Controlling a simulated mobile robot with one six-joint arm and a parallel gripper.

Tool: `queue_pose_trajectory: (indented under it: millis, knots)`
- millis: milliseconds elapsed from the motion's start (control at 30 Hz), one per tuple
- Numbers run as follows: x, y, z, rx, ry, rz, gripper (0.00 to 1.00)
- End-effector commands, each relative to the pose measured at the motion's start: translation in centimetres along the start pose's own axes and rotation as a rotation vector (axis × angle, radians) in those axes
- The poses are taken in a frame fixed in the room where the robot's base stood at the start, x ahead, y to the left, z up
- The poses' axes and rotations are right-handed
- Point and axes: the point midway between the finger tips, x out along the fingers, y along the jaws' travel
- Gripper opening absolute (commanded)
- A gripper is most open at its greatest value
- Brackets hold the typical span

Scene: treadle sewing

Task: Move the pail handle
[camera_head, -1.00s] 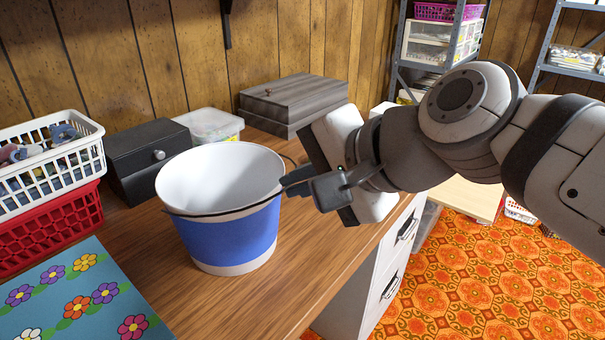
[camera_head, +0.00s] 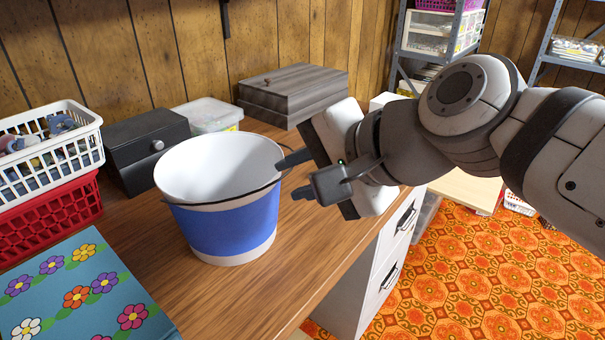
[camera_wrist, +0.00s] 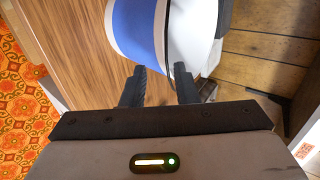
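A white pail (camera_head: 225,228) with a blue band stands upright on the wooden table. It also shows at the top of the wrist view (camera_wrist: 140,30). Its thin dark handle (camera_head: 225,206) lies low, along the near side of the rim. My gripper (camera_head: 298,175) is at the pail's right side, with its two dark fingers apart. In the wrist view my open fingers (camera_wrist: 160,72) point at the pail's edge, and a dark piece of the handle shows close to the right fingertip. I cannot tell whether they touch.
A dark box (camera_head: 145,150), a clear lidded tub (camera_head: 208,117) and a grey wooden case (camera_head: 293,95) stand behind the pail. White (camera_head: 45,160) and red (camera_head: 50,222) baskets and a flowered book (camera_head: 75,290) are left. The table is clear in front of the pail.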

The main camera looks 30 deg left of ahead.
Motion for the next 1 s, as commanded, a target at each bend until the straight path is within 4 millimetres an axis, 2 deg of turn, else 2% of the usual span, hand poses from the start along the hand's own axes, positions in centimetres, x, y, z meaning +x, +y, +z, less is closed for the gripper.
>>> queue_pose_trajectory:
  millis: [167, 600, 767, 1000]
  knots:
    - [-0.6, -0.9, 0.0, -0.001, 0.001, -0.002, 0.27]
    - [-5.3, -7.1, 0.0, -0.001, 0.0, -0.001, 0.27]
    - [-6.0, -8.0, 0.0, 0.0, 0.001, 0.0, 0.27]
    - [-6.0, -8.0, 0.1, -0.001, -0.001, 0.0, 0.27]
